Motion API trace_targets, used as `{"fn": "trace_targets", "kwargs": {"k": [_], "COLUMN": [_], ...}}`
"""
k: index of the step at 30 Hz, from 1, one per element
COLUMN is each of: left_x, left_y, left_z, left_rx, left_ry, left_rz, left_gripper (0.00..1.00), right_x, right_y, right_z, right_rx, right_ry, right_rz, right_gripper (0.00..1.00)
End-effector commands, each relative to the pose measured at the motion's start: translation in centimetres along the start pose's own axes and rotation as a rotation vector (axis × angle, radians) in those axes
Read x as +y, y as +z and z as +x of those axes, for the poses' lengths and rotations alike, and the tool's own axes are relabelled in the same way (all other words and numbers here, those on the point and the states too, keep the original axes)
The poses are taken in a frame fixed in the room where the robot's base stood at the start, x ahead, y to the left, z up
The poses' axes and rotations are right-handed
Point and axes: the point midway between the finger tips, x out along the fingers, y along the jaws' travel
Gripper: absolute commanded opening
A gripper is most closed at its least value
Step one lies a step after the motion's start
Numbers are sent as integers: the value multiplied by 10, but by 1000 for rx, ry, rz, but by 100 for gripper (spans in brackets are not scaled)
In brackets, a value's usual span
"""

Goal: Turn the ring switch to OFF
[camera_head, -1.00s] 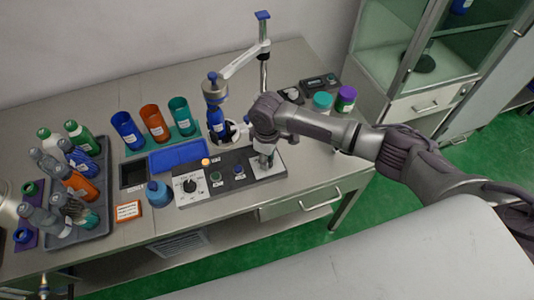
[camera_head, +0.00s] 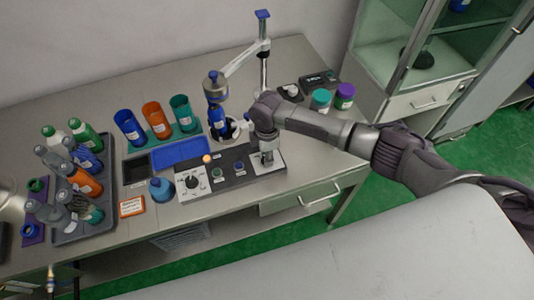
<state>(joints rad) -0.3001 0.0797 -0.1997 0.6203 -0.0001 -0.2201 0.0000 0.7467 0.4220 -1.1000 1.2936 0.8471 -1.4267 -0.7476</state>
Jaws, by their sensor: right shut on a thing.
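The dark control panel (camera_head: 228,178) lies along the front of the steel table. A black rotary knob (camera_head: 192,182) sits on a white marked plate at its left end. My right gripper (camera_head: 266,158) points down over the light plate at the panel's right end. It is shut on the ring switch there, which its fingers mostly hide. The switch's position and any OFF mark cannot be read. My left gripper is not in view.
A jointed stand (camera_head: 262,65) holds a blue bottle (camera_head: 217,121) close left of my right gripper. Blue, orange and teal cups stand behind a blue tray (camera_head: 181,153). A grey tray (camera_head: 73,232) of bottles is at the left.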

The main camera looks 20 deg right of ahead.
Motion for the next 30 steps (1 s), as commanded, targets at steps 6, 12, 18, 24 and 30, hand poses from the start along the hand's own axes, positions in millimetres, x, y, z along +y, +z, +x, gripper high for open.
{"fn": "trace_targets", "kwargs": {"k": [6, 12, 18, 24, 30], "left_x": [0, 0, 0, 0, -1], "left_y": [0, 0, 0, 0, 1], "left_z": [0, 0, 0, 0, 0], "left_rx": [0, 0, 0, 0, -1], "left_ry": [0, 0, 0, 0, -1], "left_rz": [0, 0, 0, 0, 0], "left_gripper": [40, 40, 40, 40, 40], "right_x": [1, 1, 1, 1, 1], "right_y": [-1, -1, -1, -1, -1], "right_z": [-2, -2, -2, -1, -4], "right_rx": [3, 3, 2, 2, 2], "right_ry": [3, 4, 3, 2, 2], "right_rz": [-18, -19, -18, -17, -17], "right_gripper": [0, 0, 49, 57, 57]}}
